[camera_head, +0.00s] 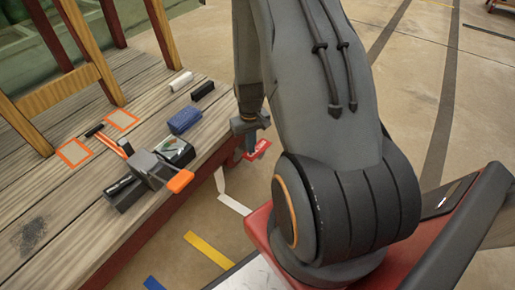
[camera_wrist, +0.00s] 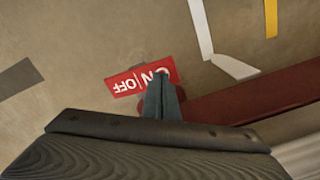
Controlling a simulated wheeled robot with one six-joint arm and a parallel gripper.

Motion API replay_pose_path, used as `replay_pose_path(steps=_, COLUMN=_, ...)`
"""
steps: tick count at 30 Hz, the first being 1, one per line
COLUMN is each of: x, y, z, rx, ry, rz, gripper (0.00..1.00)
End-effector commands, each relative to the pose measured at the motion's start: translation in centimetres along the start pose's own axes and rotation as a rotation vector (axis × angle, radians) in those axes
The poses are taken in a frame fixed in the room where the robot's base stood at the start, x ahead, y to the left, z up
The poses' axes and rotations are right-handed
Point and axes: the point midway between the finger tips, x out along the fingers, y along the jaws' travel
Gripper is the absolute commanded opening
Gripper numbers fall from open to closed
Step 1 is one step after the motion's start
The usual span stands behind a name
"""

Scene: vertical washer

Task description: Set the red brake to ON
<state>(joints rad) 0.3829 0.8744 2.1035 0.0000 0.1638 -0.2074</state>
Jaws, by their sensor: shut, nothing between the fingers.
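The red brake (camera_wrist: 122,83) is a small red plate with white ON|OFF lettering, upside down in the wrist view. It also shows low beside the table's edge in the head view (camera_head: 263,147). My gripper (camera_wrist: 160,78) is shut and empty, with its fingertips over the ON end and covering part of those letters. Whether the tips touch the plate I cannot tell. A darker red part shows at both sides of the fingers.
The wooden table (camera_head: 60,210) at the left holds a grey clamp tool with an orange handle (camera_head: 180,181), a blue block (camera_head: 184,120) and a black cylinder (camera_head: 202,90). Its red side rail (camera_wrist: 250,95) runs close to my gripper. Open floor lies beyond the brake.

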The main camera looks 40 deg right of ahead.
Motion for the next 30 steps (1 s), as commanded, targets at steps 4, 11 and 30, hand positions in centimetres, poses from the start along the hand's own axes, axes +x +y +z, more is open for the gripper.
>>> replay_pose_path(steps=4, x=0.0, y=0.0, z=0.0, rx=0.0, ry=0.0, rz=0.0, gripper=0.0)
replay_pose_path(steps=11, x=0.2, y=0.0, z=0.0, rx=0.0, ry=0.0, rz=0.0, gripper=0.0)
replay_pose_path(steps=30, x=-1.9, y=0.0, z=0.1, rx=-0.001, ry=0.0, rz=0.0, gripper=0.0)
